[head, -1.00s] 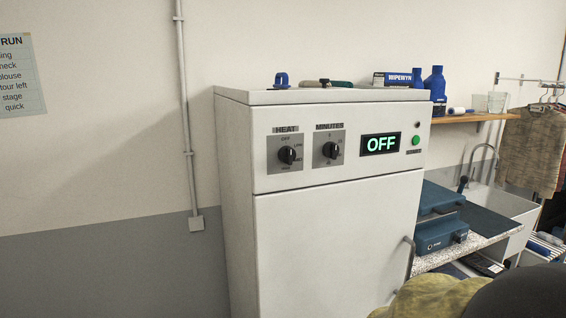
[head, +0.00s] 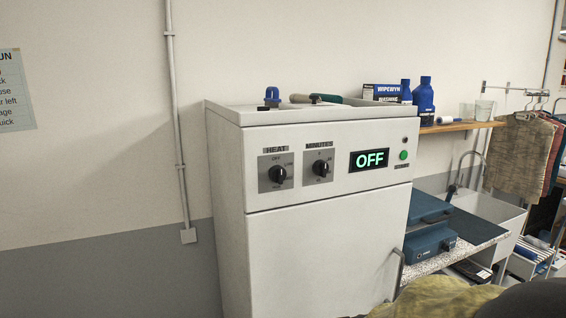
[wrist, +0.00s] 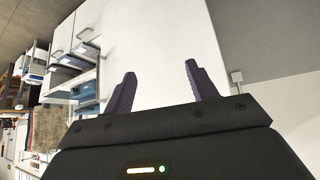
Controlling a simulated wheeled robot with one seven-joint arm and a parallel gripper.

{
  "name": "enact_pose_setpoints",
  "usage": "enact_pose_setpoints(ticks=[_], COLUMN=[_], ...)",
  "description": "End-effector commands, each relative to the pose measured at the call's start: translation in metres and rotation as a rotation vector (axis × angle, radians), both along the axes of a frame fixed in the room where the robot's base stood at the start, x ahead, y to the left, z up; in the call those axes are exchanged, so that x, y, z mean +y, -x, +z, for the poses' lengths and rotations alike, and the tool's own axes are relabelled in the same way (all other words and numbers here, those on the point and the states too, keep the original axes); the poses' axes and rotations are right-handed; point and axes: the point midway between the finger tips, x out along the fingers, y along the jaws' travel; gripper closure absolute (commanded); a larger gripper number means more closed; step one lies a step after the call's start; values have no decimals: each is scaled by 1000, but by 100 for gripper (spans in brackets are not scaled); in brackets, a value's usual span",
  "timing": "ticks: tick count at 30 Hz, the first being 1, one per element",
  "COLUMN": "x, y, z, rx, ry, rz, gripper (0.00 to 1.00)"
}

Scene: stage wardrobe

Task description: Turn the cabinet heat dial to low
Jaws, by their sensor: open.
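The white cabinet (head: 320,255) stands in the middle of the head view. Its black heat dial (head: 277,175) sits on a grey plate marked HEAT at the left of the front panel, with OFF printed at the top. Which mark the dial points to is too small to tell. A second dial (head: 320,168), under the label MINUTES, sits to its right. The display (head: 369,160) reads OFF in green. My gripper (wrist: 160,78) shows in the wrist view, fingers apart with nothing between them. The cabinet's white side or front lies beyond the fingers; the heat dial does not show there.
A green button (head: 404,155) is right of the display. A blue clip-like item (head: 271,96), a brush and blue bottles (head: 424,97) rest on or behind the cabinet top. A counter with a blue device (head: 430,243) and a sink stand at right.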

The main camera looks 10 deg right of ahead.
Motion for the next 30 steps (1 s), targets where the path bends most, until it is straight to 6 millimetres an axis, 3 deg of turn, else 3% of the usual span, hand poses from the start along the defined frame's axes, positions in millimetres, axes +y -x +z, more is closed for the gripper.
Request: enact_pose_setpoints(ticks=[1, 6, 12, 15, 19, 30], x=[-6, -6, 11, 22, 29, 31], y=[-14, -51, -68, -67, -64, -66], z=[38, 131, 241, 278, 297, 296], rx=[-95, -404, -724, -829, -889, -894], ry=[3, -16, -80, -117, -143, -147], rz=[-1, 53, 177, 242, 286, 291], gripper=[43, 43, 43, 43, 43, 43])
